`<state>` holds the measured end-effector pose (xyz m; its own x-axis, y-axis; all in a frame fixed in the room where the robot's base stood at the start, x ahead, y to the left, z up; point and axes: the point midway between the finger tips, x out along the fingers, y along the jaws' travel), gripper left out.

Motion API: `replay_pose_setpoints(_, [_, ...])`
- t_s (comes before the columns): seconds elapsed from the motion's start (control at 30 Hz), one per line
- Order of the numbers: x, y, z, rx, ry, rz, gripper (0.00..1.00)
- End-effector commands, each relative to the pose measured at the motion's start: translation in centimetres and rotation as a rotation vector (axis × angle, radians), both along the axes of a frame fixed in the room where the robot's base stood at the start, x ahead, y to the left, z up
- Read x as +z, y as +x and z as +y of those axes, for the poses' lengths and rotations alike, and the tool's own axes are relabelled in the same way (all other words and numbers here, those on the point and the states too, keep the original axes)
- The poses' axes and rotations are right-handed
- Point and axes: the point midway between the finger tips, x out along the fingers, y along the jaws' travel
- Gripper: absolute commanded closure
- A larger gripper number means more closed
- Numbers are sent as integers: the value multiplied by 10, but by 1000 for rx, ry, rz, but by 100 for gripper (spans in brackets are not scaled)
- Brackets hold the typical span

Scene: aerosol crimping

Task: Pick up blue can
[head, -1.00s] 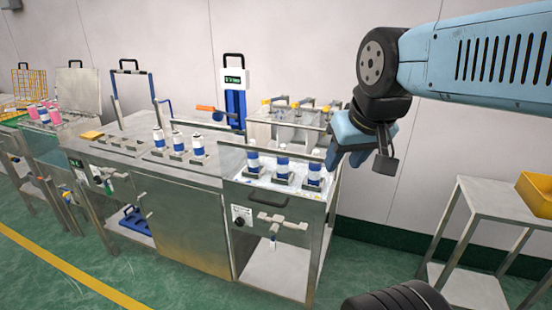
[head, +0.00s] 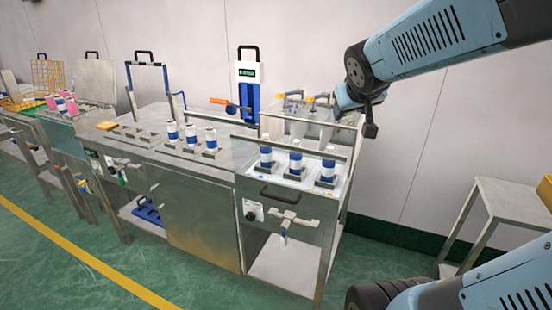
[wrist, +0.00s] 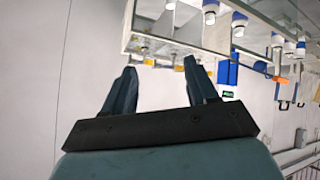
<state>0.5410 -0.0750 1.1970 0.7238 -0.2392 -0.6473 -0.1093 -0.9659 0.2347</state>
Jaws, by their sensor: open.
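Three blue-and-white cans stand upright in holders on the right-hand steel bench: a left one (head: 266,158), a middle one (head: 295,158) and a right one (head: 328,167). Three similar cans stand on the bench to the left, one of them in its middle (head: 191,136). My gripper (head: 347,98) is above and behind the right-hand bench, apart from the cans. In the wrist view its two fingers (wrist: 160,72) are spread with nothing between them. That view appears upside down, with blue-and-white cans (wrist: 238,22) near its top edge, beyond the fingertips.
A raised rail (head: 290,142) runs beside the right-hand cans. Clear containers (head: 297,122) with yellow parts stand behind them. A blue-and-white press (head: 248,85) rises at the back. Pink cans (head: 68,103) stand far left. A steel side table (head: 505,200) stands right; green floor lies open in front.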

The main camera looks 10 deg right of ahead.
Motion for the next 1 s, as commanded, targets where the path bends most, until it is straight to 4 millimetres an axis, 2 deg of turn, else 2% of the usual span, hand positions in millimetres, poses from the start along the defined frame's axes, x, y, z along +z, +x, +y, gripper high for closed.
replay_pose_setpoints(0.03, [-2, 21, -6, 16, -21, -33, 42])
replay_pose_setpoints(0.2, [-6, 86, -11, 135, -52, -158, 42])
replay_pose_setpoints(0.3, [-16, 118, -7, 231, -31, -213, 42])
replay_pose_setpoints(0.43, [-36, 149, 3, 374, 37, -257, 42])
replay_pose_setpoints(0.5, [-48, 160, 10, 451, 90, -271, 42])
replay_pose_setpoints(0.63, [-68, 169, 22, 571, 191, -281, 42])
replay_pose_setpoints(0.8, [-81, 170, 31, 662, 282, -282, 42])
replay_pose_setpoints(1.0, [-96, 170, 34, 690, 313, -279, 42])
